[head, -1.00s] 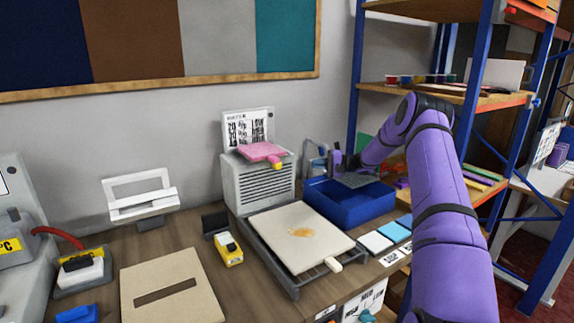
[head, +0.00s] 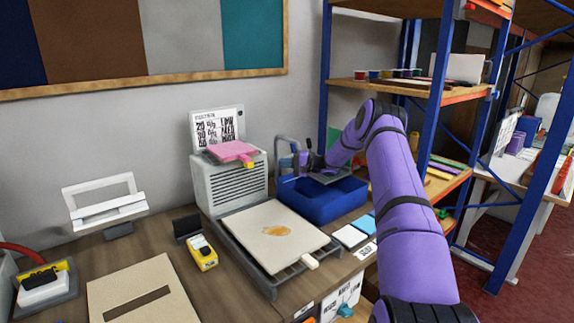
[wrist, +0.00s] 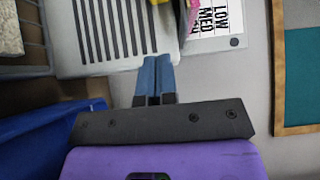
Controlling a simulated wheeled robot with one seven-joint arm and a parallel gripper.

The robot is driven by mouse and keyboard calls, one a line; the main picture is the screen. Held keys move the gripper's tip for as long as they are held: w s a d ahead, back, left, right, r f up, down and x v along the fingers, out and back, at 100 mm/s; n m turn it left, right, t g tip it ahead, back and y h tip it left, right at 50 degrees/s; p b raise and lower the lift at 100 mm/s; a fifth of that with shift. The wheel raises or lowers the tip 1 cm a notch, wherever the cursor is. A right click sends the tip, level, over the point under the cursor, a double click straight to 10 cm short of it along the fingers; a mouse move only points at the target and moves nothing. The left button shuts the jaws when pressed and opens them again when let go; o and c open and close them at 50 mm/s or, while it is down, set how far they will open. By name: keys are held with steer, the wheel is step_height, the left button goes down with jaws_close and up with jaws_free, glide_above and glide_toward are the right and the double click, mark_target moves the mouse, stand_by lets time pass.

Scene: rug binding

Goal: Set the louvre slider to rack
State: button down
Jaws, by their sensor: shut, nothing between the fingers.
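A light grey box with dark louvre slots (head: 235,188) stands against the wall. A pink piece with a yellow end (head: 246,162) lies on its top. I cannot make out a separate slider or its setting. My gripper (head: 299,162) is right of the box, over the blue bin's left end. In the wrist view the fingers (wrist: 155,75) are shut and empty, in front of the slotted face (wrist: 110,25); I cannot tell whether they touch it. A grey rack (head: 272,285) with a cream slab (head: 275,236) on it sits in front of the box.
The blue bin (head: 335,212) stands right of the box and shows at the wrist view's lower left. A printed card (head: 217,128) stands behind the box. A yellow device (head: 203,253) lies left of the rack. Blue-post shelving (head: 325,60) rises at the right.

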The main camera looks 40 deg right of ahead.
mark_target(248, 167)
steer(key=w+a, duration=0.4)
steer(key=a, duration=0.4)
steer(key=shift+a, duration=0.2)
steer(key=shift+a, duration=2.1)
